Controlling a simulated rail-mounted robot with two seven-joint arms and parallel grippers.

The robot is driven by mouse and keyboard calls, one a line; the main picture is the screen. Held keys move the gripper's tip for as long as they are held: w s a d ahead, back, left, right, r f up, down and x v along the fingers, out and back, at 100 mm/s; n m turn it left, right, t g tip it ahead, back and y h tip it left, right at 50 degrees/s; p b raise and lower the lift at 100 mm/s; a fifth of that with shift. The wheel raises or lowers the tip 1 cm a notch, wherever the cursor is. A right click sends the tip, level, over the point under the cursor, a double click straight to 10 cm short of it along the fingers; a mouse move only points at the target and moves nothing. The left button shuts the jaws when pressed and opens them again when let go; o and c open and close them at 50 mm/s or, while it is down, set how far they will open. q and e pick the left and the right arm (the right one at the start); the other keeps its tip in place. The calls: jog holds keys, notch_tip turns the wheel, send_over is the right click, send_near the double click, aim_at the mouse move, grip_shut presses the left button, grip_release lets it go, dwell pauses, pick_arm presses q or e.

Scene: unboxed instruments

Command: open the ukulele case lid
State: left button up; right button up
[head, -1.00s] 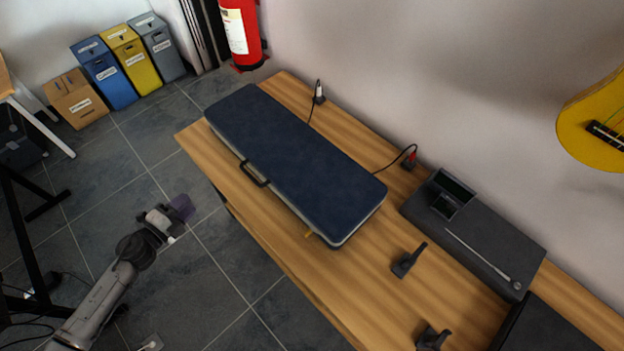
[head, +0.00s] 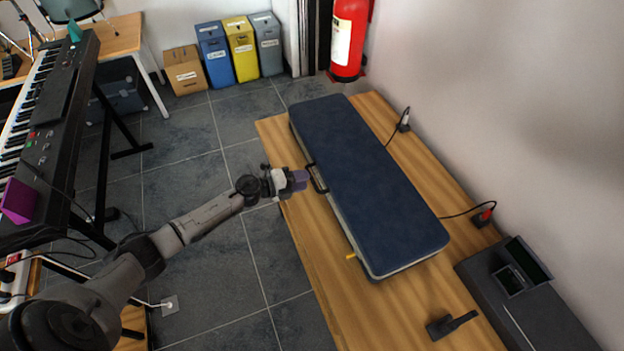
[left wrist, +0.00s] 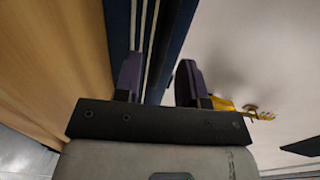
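The ukulele case (head: 370,185) lies closed on the wooden table, its dark blue lid down over a pale rim. A dark handle (head: 318,179) sits on its long left side. My left gripper (head: 300,180) is at that side, close to the handle; whether it touches cannot be told. In the left wrist view its two purple fingers stand apart, so the gripper (left wrist: 159,80) is open. The case's edge (left wrist: 150,40), with pale rim strips, shows beyond and between the fingers. My right gripper is not in view.
The wooden table (head: 310,250) has bare room left of the case. A black stand (head: 450,325) and a dark open-topped box (head: 520,275) are at the near right. A keyboard (head: 50,130) stands left. A fire extinguisher (head: 348,40) is behind the case.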

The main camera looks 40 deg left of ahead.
pick_arm(q)
jog(key=shift+x, duration=1.9)
jog(key=shift+s, duration=0.1)
jog(key=shift+c, duration=0.2)
grip_shut()
